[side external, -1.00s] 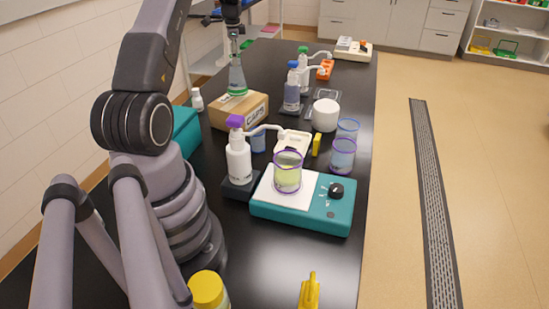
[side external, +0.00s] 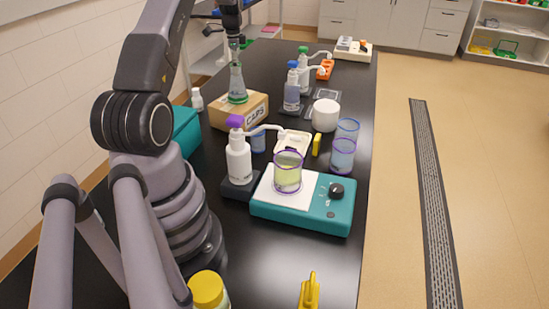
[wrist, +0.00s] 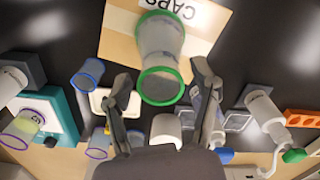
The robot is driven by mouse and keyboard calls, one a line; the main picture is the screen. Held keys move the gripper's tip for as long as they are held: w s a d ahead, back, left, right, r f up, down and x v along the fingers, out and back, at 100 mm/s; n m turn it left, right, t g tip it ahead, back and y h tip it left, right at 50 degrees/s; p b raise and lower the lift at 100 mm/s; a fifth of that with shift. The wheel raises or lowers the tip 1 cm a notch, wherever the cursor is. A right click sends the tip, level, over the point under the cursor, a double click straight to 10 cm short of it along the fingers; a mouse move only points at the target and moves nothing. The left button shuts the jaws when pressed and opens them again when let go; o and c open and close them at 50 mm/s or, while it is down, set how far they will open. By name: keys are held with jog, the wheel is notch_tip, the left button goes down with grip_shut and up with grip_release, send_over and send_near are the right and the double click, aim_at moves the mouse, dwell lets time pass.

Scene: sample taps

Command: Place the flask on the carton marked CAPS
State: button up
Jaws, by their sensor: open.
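The flask (side external: 237,84) is clear with a green band at its base. It stands upright on top of the cardboard carton marked CAPS (side external: 225,119). In the wrist view the flask (wrist: 161,45) shows from above with its green rim nearest me, over the carton (wrist: 117,34) and its CAPS label. My gripper (side external: 235,43) is at the flask's top. In the wrist view my gripper (wrist: 162,75) has its two fingers spread, one each side of the flask's mouth, with gaps between.
A white pump bottle with purple top (side external: 238,158) and a teal stirrer (side external: 303,215) with a beaker of yellowish liquid (side external: 288,174) stand nearer the camera. A blue-capped bottle (side external: 292,92) stands right of the carton. A teal box (side external: 186,131) is close on its left.

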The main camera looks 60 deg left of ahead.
notch_tip(320, 180, up, 13)
jog(key=d+r+n+t, duration=0.1)
jog(key=d+r, duration=0.3)
jog(key=d, duration=0.4)
jog(key=d+r+y, duration=0.1)
jog(key=d+r, duration=0.4)
jog(key=d, duration=0.3)
jog(key=d+r+n+t, duration=0.1)
jog(key=d+r, duration=0.3)
jog(key=d, duration=0.4)
jog(key=s+d+r+t, duration=0.15)
jog(key=s+d, duration=0.35)
jog(key=d, duration=0.5)
jog(key=s+d+f+n+t+h, duration=0.1)
jog(key=s+d+f+n+t, duration=0.1)
jog(key=s+d+f, duration=0.3)
jog(key=s+d, duration=0.4)
jog(key=s, duration=0.3)
jog(key=shift+s+d+n, duration=0.25)
jog(key=shift+s+n, duration=0.05)
jog(key=shift+s, duration=0.05)
